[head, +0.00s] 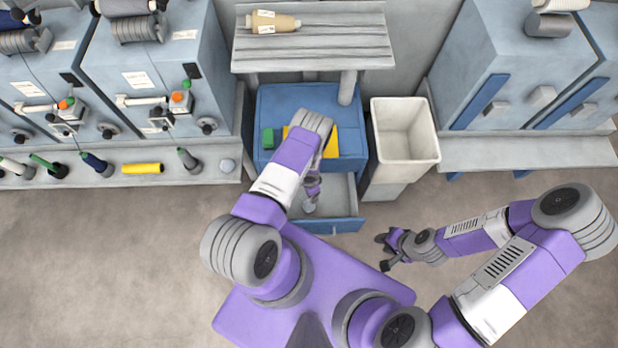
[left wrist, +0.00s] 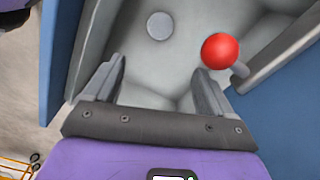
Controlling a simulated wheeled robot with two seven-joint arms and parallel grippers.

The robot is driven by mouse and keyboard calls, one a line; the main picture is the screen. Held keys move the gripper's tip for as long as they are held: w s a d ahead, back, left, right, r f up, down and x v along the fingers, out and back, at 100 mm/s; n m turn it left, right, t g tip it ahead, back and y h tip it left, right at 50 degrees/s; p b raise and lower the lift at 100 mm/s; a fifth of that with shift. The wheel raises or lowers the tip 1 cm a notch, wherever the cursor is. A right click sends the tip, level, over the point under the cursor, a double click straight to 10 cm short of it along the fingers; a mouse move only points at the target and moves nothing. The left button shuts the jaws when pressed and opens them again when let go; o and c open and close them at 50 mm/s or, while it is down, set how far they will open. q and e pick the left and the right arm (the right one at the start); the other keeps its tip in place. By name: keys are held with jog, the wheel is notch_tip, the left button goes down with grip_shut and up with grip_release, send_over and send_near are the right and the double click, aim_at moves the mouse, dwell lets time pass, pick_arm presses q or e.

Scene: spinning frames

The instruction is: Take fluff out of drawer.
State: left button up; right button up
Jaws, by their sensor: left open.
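The open drawer (head: 342,192) of a blue cabinet (head: 350,118) sticks out towards me, and its grey inside fills much of the left wrist view (left wrist: 185,95). A small round pale grey piece, perhaps the fluff (left wrist: 159,26), lies on the drawer floor beyond my fingertips; I cannot tell its material. My left gripper (left wrist: 160,78) is open and empty, pointing down into the drawer; in the head view it (head: 311,190) is partly hidden by its wrist. My right gripper (head: 383,252) is open and empty, right of the drawer and apart from it.
A red ball (left wrist: 221,51) beside a grey stub shows near the drawer's side, close to my right-hand finger. A pale bin (head: 405,135) stands right of the cabinet. Green and yellow items (head: 267,138) lie on the cabinet top. A shelf (head: 310,45) overhangs behind. Spinning machines stand on both sides.

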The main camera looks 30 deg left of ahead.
pick_arm(q)
jog(key=b, duration=1)
send_over(309, 204)
notch_tip(309, 204, down, 12)
jog(key=shift+d+r, duration=0.1)
jog(key=shift+r, duration=0.05)
notch_tip(309, 204, down, 8)
jog(key=b, duration=0.4)
jog(key=shift+s+r, duration=0.1)
jog(key=shift+r, duration=0.15)
jog(key=c, duration=1.1)
